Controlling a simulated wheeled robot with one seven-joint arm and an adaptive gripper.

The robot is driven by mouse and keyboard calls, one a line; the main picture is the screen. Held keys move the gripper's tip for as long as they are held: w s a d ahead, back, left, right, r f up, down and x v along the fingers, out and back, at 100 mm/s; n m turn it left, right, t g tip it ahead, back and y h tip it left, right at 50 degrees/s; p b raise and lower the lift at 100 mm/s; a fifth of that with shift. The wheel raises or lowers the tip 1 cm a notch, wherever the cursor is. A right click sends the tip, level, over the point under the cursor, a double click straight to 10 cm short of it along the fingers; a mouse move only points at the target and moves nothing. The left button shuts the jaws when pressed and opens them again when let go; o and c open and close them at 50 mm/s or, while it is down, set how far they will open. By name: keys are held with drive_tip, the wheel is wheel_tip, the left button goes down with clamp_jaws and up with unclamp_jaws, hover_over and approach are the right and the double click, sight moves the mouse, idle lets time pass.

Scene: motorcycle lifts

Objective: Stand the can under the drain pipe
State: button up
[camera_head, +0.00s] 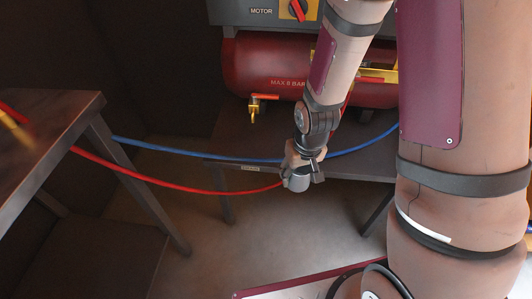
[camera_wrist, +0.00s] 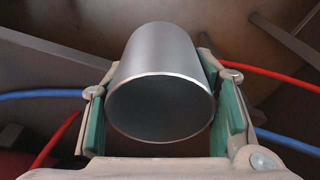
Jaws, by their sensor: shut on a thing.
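The can (camera_head: 297,184) is a plain grey metal cylinder. In the wrist view the can (camera_wrist: 158,60) sits between the green finger pads, with its round open rim facing the camera. My gripper (camera_head: 301,170) is shut on the can and holds it in the air near the front edge of the low bench. The gripper (camera_wrist: 163,112) also frames the can in the wrist view. The drain pipe (camera_head: 254,114) is a short brass spout with a red lever, below the left end of the red tank. The can is right of the pipe and lower in the picture, apart from it.
The red tank (camera_head: 270,70) stands on the dark bench (camera_head: 235,145). A blue hose (camera_head: 180,150) and a red hose (camera_head: 150,178) hang across the space in front, close to my gripper. A dark table (camera_head: 55,130) stands at left. Bare floor (camera_head: 250,235) lies below.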

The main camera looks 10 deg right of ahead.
drive_tip(key=shift+w+a+f, duration=0.2)
drive_tip(key=shift+w, duration=0.1)
drive_tip(key=b, duration=0.3)
hover_over(275, 151)
drive_tip(key=shift+s+d+f, duration=0.1)
drive_tip(key=shift+s+f, duration=0.25)
drive_tip(key=shift+f, duration=0.4)
drive_tip(key=shift+f+b, duration=0.9)
drive_tip(key=shift+f, duration=0.75)
drive_tip(key=shift+f, duration=0.15)
drive_tip(key=o, duration=1.2)
drive_tip(key=shift+c, duration=0.2)
wheel_tip(275, 151, up, 12)
drive_tip(key=s+p, duration=0.1)
drive_tip(key=p, duration=0.2)
drive_tip(key=shift+s+p, duration=0.4)
